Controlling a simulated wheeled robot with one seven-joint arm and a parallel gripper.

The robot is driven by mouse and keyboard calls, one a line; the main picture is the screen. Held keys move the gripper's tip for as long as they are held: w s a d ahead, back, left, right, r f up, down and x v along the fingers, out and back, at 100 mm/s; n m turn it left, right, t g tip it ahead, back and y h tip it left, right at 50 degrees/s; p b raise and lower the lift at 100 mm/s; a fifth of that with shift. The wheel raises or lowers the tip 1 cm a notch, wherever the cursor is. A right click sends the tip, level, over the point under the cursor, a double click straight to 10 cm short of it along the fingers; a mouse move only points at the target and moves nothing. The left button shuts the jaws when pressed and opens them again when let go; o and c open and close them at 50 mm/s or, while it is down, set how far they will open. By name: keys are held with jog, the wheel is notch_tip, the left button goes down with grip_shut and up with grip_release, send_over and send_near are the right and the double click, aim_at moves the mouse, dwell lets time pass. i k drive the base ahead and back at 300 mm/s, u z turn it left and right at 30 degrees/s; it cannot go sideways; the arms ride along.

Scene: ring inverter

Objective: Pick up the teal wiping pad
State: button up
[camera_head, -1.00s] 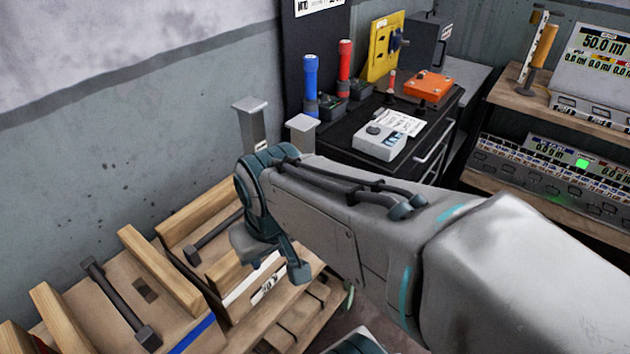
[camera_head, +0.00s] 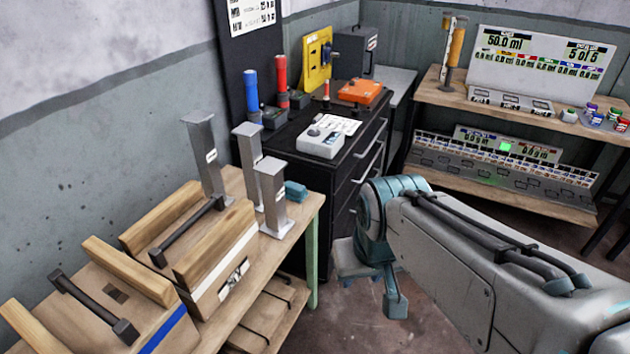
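The teal wiping pad (camera_head: 296,191) is a small teal block on the wooden table (camera_head: 300,222), near its far right corner. It lies just behind and right of the grey metal posts, which partly hide it. My gripper (camera_head: 374,274) is at the end of my arm, right of the table and over the floor. It is clearly apart from the pad. I see it from behind and above, and its fingers do not show well enough to tell open from shut.
Three upright grey posts (camera_head: 272,200) stand close beside the pad. Wooden crates with dark handles (camera_head: 188,232) fill the table's left part. A black drawer cabinet (camera_head: 343,185) with instruments stands behind. A shelf (camera_head: 520,112) is at the right. Open floor lies around my gripper.

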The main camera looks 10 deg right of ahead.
aim_at(297, 192)
jog(key=z, duration=0.3)
jog(key=i, duration=0.85)
jog(key=u, duration=5.9)
